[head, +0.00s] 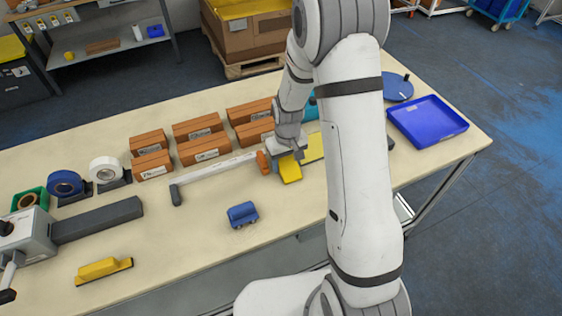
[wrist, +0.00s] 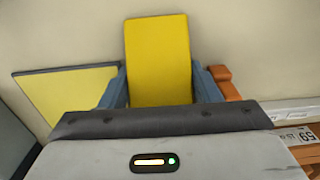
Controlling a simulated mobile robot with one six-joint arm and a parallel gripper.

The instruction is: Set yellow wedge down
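The yellow wedge (head: 289,169) is in my gripper (head: 286,154), over the middle of the table. In the wrist view the wedge (wrist: 158,60) sits between the two blue-grey fingers (wrist: 160,92), with a finger against each side. My gripper looks shut on it. The wedge's rear end is hidden behind the gripper body. I cannot tell whether its underside touches the table.
A flat yellow pad (wrist: 72,88) lies beside the gripper. An orange block (head: 263,161) ends a white bar (head: 217,170) close by. Several brown boxes (head: 205,148) stand behind.

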